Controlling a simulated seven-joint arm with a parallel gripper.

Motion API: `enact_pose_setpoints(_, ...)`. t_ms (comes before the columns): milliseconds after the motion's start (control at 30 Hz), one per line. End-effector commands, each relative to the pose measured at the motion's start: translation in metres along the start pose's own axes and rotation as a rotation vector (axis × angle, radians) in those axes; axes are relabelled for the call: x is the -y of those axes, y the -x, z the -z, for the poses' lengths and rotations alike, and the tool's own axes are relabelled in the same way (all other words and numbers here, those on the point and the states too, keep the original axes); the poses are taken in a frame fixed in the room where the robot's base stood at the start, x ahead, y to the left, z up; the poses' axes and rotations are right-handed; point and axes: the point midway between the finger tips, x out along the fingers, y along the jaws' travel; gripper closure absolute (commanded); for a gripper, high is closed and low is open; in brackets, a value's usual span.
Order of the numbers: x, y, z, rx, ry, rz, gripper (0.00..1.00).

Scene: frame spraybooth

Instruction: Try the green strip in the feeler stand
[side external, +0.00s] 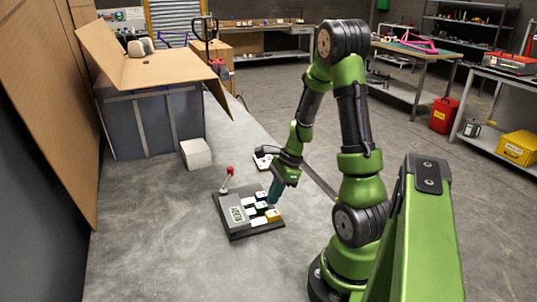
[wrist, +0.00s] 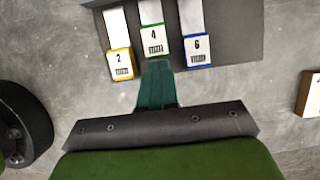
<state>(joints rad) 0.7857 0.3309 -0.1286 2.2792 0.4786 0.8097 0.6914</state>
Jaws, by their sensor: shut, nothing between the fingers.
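The feeler stand (side external: 232,224) is a dark grey block on the bench, with pale strips in a row. In the wrist view the stand (wrist: 237,30) shows three tagged strips side by side. The green strip (wrist: 154,40) is the middle one, tagged 4 with a green edge. The yellow-edged strip (wrist: 120,62), tagged 2, is left of it, and the blue-edged strip (wrist: 196,48), tagged 6, is right. My gripper (wrist: 157,68) is shut and empty, its teal tips just short of the green strip's tag in the picture. I cannot tell whether they touch. It also shows over the stand's right side (side external: 274,197).
A red-knobbed lever (side external: 229,172) stands at the stand's back. A white block (side external: 196,153) sits behind it, before a large open box (side external: 155,115). A black and white item (side external: 263,158) lies behind my gripper. The bench left and front of the stand is clear.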

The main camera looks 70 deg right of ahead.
Motion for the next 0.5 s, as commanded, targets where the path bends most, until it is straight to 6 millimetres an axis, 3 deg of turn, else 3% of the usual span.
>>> enact_pose_setpoints(167,-0.001,-0.006,-0.014,0.000,0.004,-0.002,1.00)
enact_pose_setpoints(500,0.000,-0.005,-0.014,0.000,0.000,0.000,1.00)
